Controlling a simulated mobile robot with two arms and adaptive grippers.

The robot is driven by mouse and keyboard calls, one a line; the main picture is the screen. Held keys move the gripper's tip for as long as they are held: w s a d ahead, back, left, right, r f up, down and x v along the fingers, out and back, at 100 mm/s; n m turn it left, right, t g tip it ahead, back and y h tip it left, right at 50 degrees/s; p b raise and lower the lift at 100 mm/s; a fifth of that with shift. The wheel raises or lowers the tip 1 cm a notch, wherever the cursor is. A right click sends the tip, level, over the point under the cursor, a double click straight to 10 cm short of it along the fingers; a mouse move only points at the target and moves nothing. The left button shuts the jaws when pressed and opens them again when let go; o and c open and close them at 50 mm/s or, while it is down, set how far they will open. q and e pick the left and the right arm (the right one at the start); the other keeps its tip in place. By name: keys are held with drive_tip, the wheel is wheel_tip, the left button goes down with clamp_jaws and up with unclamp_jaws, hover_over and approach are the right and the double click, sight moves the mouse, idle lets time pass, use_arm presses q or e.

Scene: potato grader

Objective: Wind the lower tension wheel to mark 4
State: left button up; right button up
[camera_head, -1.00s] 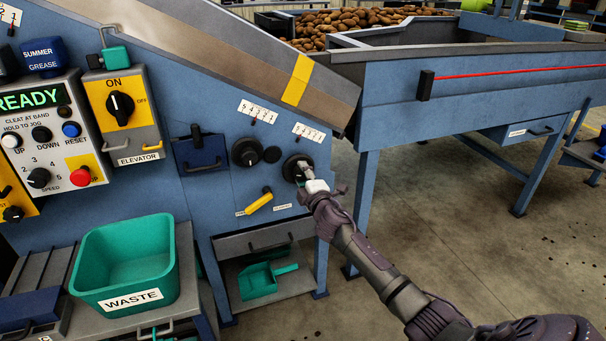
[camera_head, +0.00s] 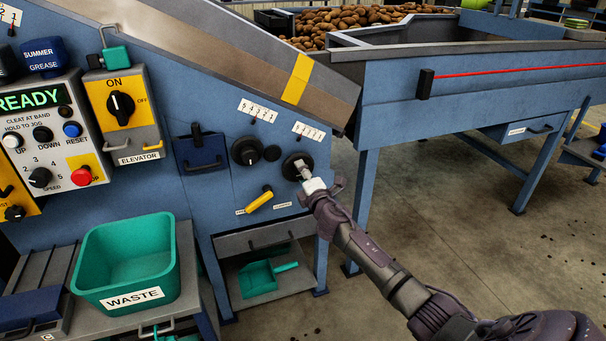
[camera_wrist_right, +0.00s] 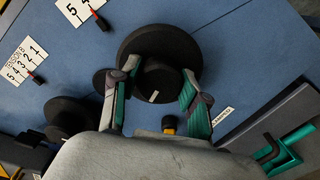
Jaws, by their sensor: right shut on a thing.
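The black wheel (camera_head: 297,166) on the blue panel, the lower and right one of two, is partly covered by my right gripper (camera_head: 306,178). In the wrist view the wheel (camera_wrist_right: 148,41) has a raised dark hub (camera_wrist_right: 163,78) with a pale mark. My right gripper (camera_wrist_right: 158,92) is shut on this hub, one finger on each side. A white number scale (camera_head: 309,131) with a small pointer sits above the wheel; its digits are too small for a sure reading. In the wrist view the scale (camera_wrist_right: 78,10) is cut off at the top edge. My left gripper is out of view.
A second black wheel (camera_head: 247,151) with its own scale (camera_head: 258,111) is to the left, with a small dark knob (camera_head: 272,154) between. A yellow handle (camera_head: 259,201) is below. A teal waste bin (camera_head: 84,277) stands at left. Open floor lies at right.

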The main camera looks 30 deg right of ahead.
drive_tip(key=shift+r, duration=0.2)
drive_tip(key=o, duration=1.1)
drive_tip(key=shift+w, duration=0.1)
drive_tip(key=shift+c, duration=0.2)
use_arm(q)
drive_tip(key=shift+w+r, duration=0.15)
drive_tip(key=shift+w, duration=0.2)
use_arm(e)
drive_tip(key=shift+o, duration=0.4)
drive_tip(key=shift+f, duration=0.2)
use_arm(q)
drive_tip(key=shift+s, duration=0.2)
use_arm(e)
drive_tip(key=v, duration=1.2)
drive_tip(key=shift+d, duration=0.1)
